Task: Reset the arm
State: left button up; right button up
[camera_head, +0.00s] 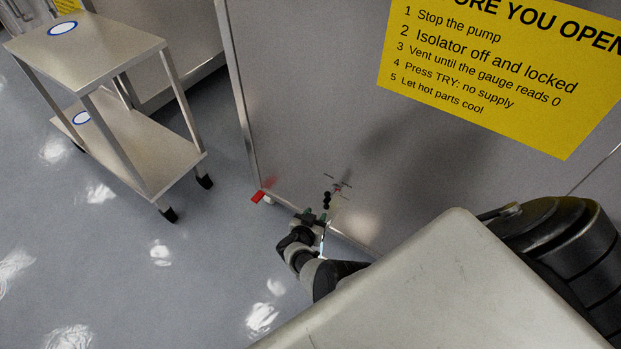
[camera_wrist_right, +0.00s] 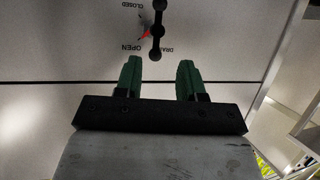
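My right gripper (camera_head: 316,216) is low in front of the grey steel panel (camera_head: 300,100) in the head view. In the right wrist view its two green fingers (camera_wrist_right: 160,66) stand apart with nothing between them. A black knobbed drain handle (camera_wrist_right: 158,30) is on the panel just beyond the fingertips, apart from them as far as I can tell. It also shows as a small black handle (camera_head: 327,199) in the head view. A red pointer (camera_wrist_right: 145,35) beside it lies near the "OPEN" label. My left gripper is not in view.
A two-shelf steel trolley (camera_head: 110,55) stands at the left. A yellow sign (camera_head: 500,75) is on the panel. A small red piece (camera_head: 258,197) is at the panel's lower left corner. The grey floor (camera_head: 110,270) between trolley and panel is clear.

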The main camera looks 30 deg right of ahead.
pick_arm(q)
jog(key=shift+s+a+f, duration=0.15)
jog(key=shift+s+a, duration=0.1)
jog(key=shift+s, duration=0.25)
pick_arm(e)
jog(key=shift+s+a+r, duration=0.1)
jog(key=shift+a, duration=0.1)
pick_arm(q)
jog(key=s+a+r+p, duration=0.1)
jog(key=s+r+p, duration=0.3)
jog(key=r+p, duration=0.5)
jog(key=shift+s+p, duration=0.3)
jog(key=shift+p, duration=0.95)
pick_arm(e)
jog(key=s+a+f+n+g+y, duration=0.2)
jog(key=s+n+y, duration=0.1)
jog(key=s, duration=1.1)
jog(key=s+a+f+n+g+y, duration=0.2)
jog(key=s+n, duration=0.4)
jog(key=s, duration=0.7)
jog(key=s+a+f+n+g+y, duration=0.2)
jog(key=s+y, duration=0.4)
jog(key=s, duration=0.8)
jog(key=shift+s+a+f+n, duration=0.3)
jog(key=shift+a+f+n, duration=0.55)
jog(key=shift+n, duration=0.35)
